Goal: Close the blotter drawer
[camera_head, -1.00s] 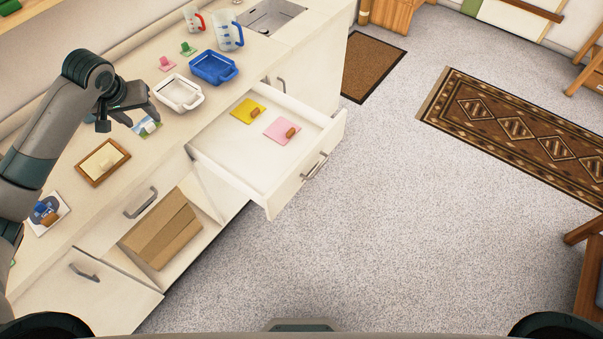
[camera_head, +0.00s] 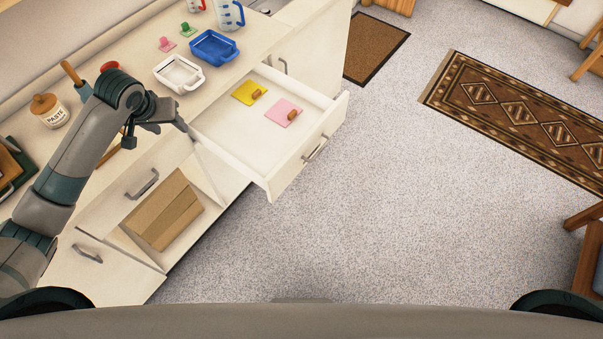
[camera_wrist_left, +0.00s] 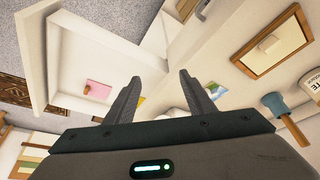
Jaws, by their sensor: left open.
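The blotter drawer (camera_head: 222,141) is pulled out from the white counter in the head view. It holds a yellow blotter (camera_head: 246,91) and a pink blotter (camera_head: 283,112), each with a brown handle. Its front with a grey handle (camera_head: 315,149) faces the floor on the right. My left gripper (camera_head: 183,127) is open and empty, above the counter edge by the drawer's near rear corner. In the left wrist view, its two fingers (camera_wrist_left: 158,98) stand apart, with the drawer (camera_wrist_left: 90,58) beyond them on the left. My right gripper is not in view.
A white tray (camera_head: 179,74) and a blue tray (camera_head: 215,48) stand on the counter behind the drawer. An open compartment below holds a cardboard box (camera_head: 162,212). A paste jar (camera_head: 49,110) stands at left. The floor before the drawer is clear.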

